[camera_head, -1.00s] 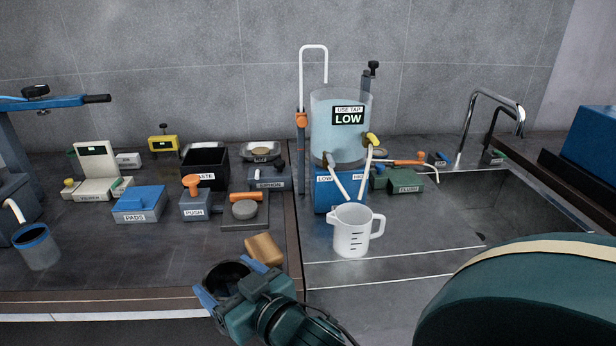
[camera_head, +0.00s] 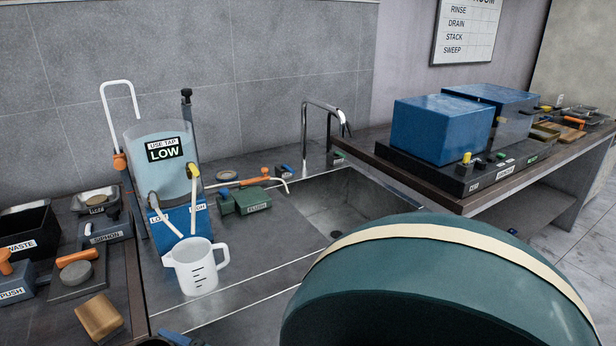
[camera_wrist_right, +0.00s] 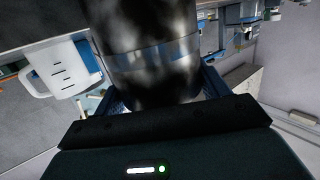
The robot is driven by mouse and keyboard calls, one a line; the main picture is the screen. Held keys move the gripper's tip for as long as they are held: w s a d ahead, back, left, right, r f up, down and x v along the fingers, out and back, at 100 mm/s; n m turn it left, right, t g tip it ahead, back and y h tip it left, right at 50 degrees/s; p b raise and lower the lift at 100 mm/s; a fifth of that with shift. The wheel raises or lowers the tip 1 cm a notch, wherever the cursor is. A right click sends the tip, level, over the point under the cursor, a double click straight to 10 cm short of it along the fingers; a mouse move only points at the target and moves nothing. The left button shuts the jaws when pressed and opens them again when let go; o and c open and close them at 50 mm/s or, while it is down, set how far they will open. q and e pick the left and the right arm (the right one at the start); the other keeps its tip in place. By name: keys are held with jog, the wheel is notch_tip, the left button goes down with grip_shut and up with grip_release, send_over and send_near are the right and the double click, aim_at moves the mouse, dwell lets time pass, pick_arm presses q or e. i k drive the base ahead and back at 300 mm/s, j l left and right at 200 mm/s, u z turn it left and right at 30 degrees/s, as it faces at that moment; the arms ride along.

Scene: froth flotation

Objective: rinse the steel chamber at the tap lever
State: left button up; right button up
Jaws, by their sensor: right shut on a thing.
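The steel chamber (camera_wrist_right: 150,40), a shiny dark cylinder with a blue band, fills the middle of the right wrist view. My right gripper (camera_wrist_right: 162,92) is shut on it, with a blue finger on each side. A clear tank (camera_head: 160,160) labelled "USE TAP LOW" stands on a blue base (camera_head: 183,235). A LOW lever (camera_head: 165,213) and a HIGH lever (camera_head: 194,195) are on its front. A white jug (camera_head: 195,268) stands in front of it. My left gripper is not in view.
A sink (camera_head: 345,205) with a curved faucet (camera_head: 304,135) lies right of the tank. Blue boxes (camera_head: 440,130) stand on the right-hand bench. A sponge (camera_head: 98,317), a black waste bin (camera_head: 28,225) and a green device (camera_head: 243,200) are on the left bench and sink ledge. My arm covers the lower right.

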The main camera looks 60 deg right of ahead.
aim_at(284, 166)
jog(key=k+l, duration=0.2)
jog(key=l, duration=0.2)
jog(key=k+l, duration=0.15)
jog(key=l, duration=0.2)
jog(key=k+l+z, duration=0.1)
jog(key=l, duration=0.3)
jog(key=k+l, duration=0.25)
jog(key=l, duration=0.15)
jog(key=k+l+z, duration=0.1)
jog(key=l, duration=0.3)
jog(key=k+l, duration=0.2)
jog(key=l, duration=0.55)
jog(key=i, duration=0.85)
